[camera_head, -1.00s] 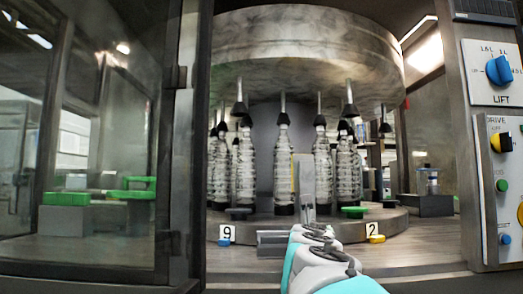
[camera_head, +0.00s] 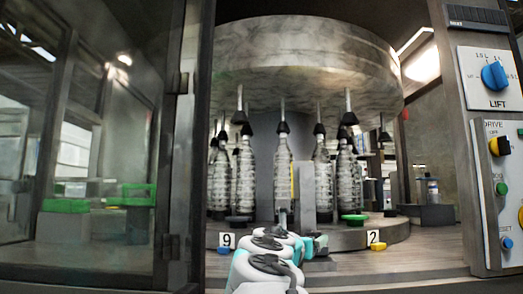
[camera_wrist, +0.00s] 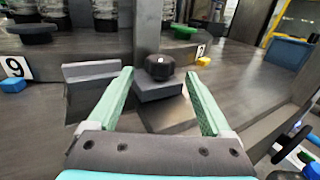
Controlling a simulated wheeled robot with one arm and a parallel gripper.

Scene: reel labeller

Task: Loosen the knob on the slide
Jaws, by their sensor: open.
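A dark round knob (camera_wrist: 159,67) sits on top of a grey block, the slide (camera_wrist: 160,90), in front of an upright grey post. My gripper (camera_wrist: 160,95) shows in the wrist view with its two green fingers apart. The knob lies between and slightly beyond the fingertips, and neither finger appears to touch it. In the head view my arm reaches to the foot of the post (camera_head: 308,190) and hides the knob.
A carousel (camera_head: 300,60) with several bottles stands behind the post. Number plates 9 (camera_head: 226,240) and 2 (camera_head: 374,236) flank it, with a blue and a yellow block. A glazed door frame (camera_head: 188,150) stands left, a control panel (camera_head: 500,190) right.

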